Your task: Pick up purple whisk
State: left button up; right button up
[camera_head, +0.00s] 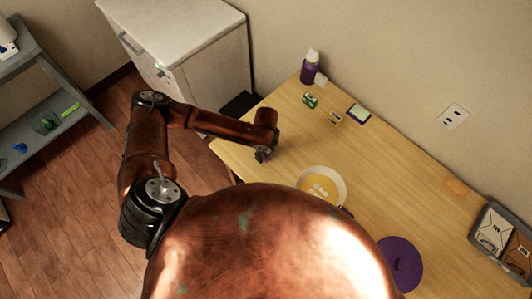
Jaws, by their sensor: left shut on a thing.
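My left gripper (264,155) is over the left edge of the wooden table, pointing down. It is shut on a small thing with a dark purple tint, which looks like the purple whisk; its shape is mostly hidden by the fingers. A narrow purple thing (346,211) also shows just past the bowl's lower right rim, partly hidden by my own body, and I cannot tell what it is. My right gripper is not in view.
On the table (390,170) are a white and yellow bowl (341,179) with pale round things, a purple round lid or plate (401,262), a purple bottle (310,70), small boxes (310,100) and a grey tray (483,236). A white cabinet (205,65) stands behind.

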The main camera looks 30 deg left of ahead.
pick_arm(q)
jog(key=shift+r, duration=0.45)
notch_tip(320, 180, up, 2)
jog(key=shift+d+r, duration=0.1)
jog(key=shift+r, duration=0.15)
jog(key=s+d+r, duration=0.3)
jog(key=s+r, duration=0.1)
jog(key=s, duration=0.2)
jog(key=s+d+r+p, duration=0.1)
jog(key=s+d+r, duration=0.2)
jog(key=s+r, duration=0.2)
jog(key=shift+s+d+r+p, duration=0.2)
jog(key=shift+s+d+p, duration=0.15)
jog(key=shift+s, duration=0.2)
jog(key=o, duration=0.6)
jog(key=shift+w, duration=0.1)
jog(key=c, duration=0.5)
